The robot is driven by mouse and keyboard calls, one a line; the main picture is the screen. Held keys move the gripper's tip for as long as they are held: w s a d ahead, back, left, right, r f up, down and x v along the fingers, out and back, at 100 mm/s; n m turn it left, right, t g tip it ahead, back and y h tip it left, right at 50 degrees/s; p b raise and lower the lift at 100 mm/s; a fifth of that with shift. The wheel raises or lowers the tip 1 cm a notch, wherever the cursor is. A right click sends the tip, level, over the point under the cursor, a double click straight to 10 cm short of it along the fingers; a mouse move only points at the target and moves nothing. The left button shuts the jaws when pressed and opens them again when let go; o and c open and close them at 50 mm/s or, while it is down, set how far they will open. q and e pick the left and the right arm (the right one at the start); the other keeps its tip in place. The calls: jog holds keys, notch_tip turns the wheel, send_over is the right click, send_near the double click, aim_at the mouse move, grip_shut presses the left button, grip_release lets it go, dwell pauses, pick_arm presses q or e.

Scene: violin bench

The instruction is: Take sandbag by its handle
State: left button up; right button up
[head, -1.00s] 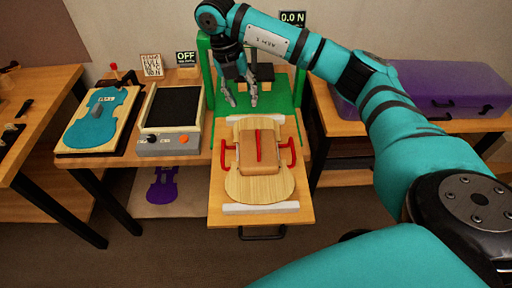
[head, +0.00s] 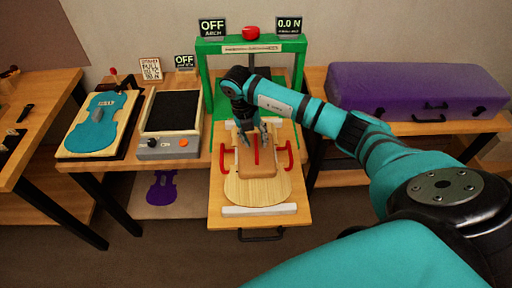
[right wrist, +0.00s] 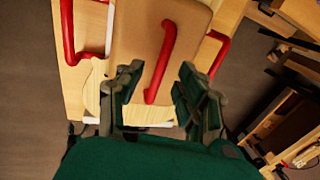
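The sandbag (head: 272,165) is a tan block with a red bar handle (head: 256,152) on top. It lies on a pale wooden violin plate (head: 258,190) on the pulled-out board. My right gripper (head: 254,141) is above the far part of the sandbag, pointing down. In the right wrist view the gripper (right wrist: 162,92) is open. The red handle (right wrist: 163,60) shows between the lines of its two fingers, with the tan sandbag (right wrist: 135,35) under it. I cannot tell how high the fingertips are above the handle. My left gripper is not in view.
A green press frame (head: 206,75) stands behind the board. Red side handles (head: 289,158) flank the sandbag. White bars (head: 258,210) lie across the board. A purple case (head: 410,90) is at right, a black-topped box (head: 172,110) and a teal violin plate (head: 95,125) at left.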

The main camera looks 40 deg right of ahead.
jog(key=shift+s+d+f, duration=0.1)
jog(key=shift+d+f, duration=0.05)
jog(key=shift+f, duration=0.8)
grip_shut()
jog(key=shift+r, duration=0.15)
